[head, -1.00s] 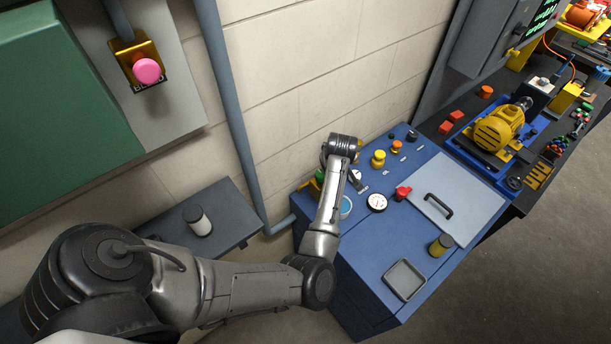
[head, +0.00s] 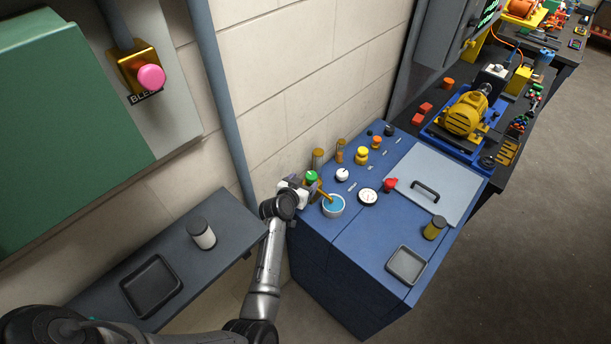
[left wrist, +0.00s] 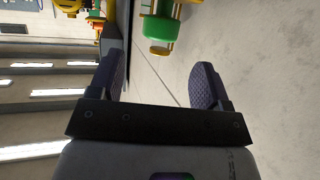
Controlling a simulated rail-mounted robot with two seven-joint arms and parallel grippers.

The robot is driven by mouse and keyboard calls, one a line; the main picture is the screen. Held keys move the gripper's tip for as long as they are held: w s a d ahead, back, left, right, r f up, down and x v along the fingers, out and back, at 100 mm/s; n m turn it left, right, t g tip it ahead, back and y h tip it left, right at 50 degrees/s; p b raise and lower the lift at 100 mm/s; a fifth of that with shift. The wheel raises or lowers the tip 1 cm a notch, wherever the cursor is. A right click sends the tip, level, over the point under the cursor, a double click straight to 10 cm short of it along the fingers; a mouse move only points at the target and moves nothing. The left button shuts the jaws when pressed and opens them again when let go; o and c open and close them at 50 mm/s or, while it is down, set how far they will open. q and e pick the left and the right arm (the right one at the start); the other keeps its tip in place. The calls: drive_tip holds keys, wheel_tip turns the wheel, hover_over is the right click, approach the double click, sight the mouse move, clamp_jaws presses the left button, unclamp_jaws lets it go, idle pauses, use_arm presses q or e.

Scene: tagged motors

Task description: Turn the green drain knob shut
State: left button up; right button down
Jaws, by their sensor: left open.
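The green drain knob (head: 311,177) sits near the left end of the blue bench, above a gold spout (head: 325,194). The spout leads over a round cup of blue liquid (head: 333,206). In the left wrist view the green knob (left wrist: 158,28) lies beyond my fingertips, roughly between them. My left gripper (head: 298,190) is at the left edge of the bench, close beside the knob. Its two fingers (left wrist: 157,78) are apart with nothing between them. In the head view its fingertips are hard to make out. My right gripper is not in view.
The blue bench (head: 342,285) also holds a white gauge (head: 368,197), a red valve (head: 390,185), a yellow knob (head: 361,155) and a grey tray (head: 405,265). A dark shelf (head: 225,226) stands left of it. A wall and pipe (head: 222,100) are behind.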

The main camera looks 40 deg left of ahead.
sight(311, 176)
use_arm(q)
drive_tip(key=x, duration=0.5)
drive_tip(key=shift+w+f, duration=0.25)
drive_tip(key=shift+w+a+f, duration=0.2)
drive_tip(key=shift+w, duration=0.4)
